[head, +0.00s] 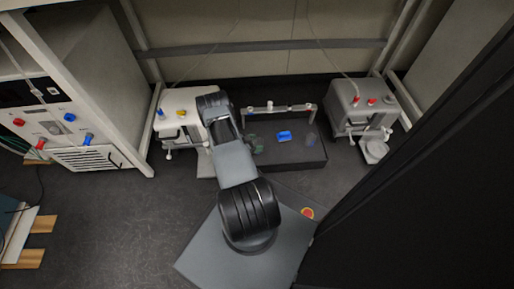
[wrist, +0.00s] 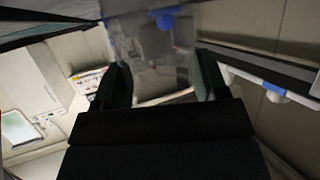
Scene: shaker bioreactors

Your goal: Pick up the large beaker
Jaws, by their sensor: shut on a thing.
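In the wrist view, a clear, see-through beaker (wrist: 155,60) stands between the two dark fingers of my gripper (wrist: 160,85). The fingers are shut on its sides, and its upper part runs out of the picture. I take it to be the large beaker. In the head view, my arm covers part of the area left of the black tray, and I cannot make out the gripper or the held beaker clearly there.
A black tray (head: 300,163) holds a blue item (head: 284,136) and a faint clear vessel (head: 310,141). A white-grey machine (head: 180,104) stands left, a grey one (head: 358,106) right. A control cabinet (head: 60,120) is far left. The dark front-left surface is open.

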